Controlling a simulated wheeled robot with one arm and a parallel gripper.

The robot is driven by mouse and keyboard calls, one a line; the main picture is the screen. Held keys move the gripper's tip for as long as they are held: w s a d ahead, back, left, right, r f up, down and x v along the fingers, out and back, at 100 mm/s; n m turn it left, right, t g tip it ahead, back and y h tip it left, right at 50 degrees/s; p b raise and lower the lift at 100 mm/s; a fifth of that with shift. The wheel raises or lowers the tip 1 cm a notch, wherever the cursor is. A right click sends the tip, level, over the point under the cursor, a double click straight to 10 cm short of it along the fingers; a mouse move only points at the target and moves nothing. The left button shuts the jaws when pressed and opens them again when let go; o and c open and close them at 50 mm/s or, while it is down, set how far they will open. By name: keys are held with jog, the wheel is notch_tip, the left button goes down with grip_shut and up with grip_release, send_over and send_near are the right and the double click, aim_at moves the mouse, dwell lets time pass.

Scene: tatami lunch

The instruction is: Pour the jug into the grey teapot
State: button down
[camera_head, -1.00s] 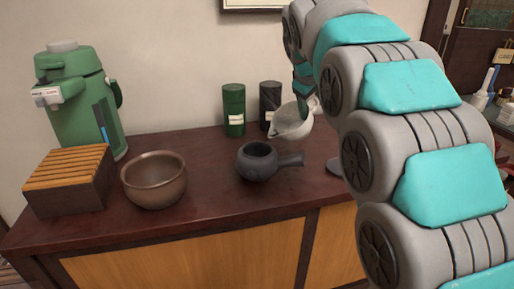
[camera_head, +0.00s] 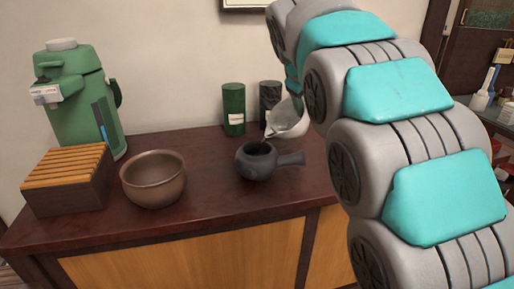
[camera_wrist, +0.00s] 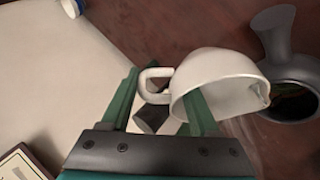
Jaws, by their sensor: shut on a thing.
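The white jug (camera_head: 287,121) is tilted, with its spout down to the left, just above the mouth of the grey teapot (camera_head: 262,170). A thin dark streak shows between spout and teapot. My gripper (camera_wrist: 163,88) is shut on the jug's handle; in the wrist view its green fingers stand around the handle, beside the white jug body (camera_wrist: 218,75). The teapot stands upright on the counter, its side handle to the right. In the wrist view the teapot (camera_wrist: 275,48) is at the right edge, partly cut off, with something dark and shiny inside.
A brown bowl (camera_head: 153,184), a slatted wooden box (camera_head: 67,190) and a green air pot (camera_head: 83,100) stand left on the counter (camera_head: 205,208). Counter between bowl and teapot is clear.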

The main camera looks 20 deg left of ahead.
jog(key=shift+s+a+r+n+t+h+b, duration=0.15)
jog(key=shift+s+a+r+t+h+b, duration=0.3)
jog(key=shift+r+b, duration=0.3)
jog(key=shift+s+a+r+n+t+h+b, duration=0.15)
jog(key=shift+s+a+r+t+h+b, duration=0.35)
jog(key=shift+b, duration=0.35)
dwell(0.4)
jog(key=shift+s+a+r+n+t+h+b, duration=0.15)
jog(key=shift+s+a+r+t+h+b, duration=0.15)
jog(key=shift+r+t+b, duration=0.25)
jog(key=shift+s+a+r+n+t+h+b, duration=0.15)
jog(key=shift+s+a+r+t+b, duration=0.15)
jog(key=shift+b, duration=0.45)
jog(key=shift+s+a+r+n+t+h+b, duration=0.15)
jog(key=shift+s+a+r+t+h+b, duration=0.1)
jog(key=shift+s+a+r+t+b, duration=0.25)
jog(key=shift+s+a+r+n+t+h+b, duration=0.15)
jog(key=shift+s+a+r+t+h+b, duration=0.2)
jog(key=shift+s+a+b, duration=0.3)
jog(key=shift+s+f, duration=0.1)
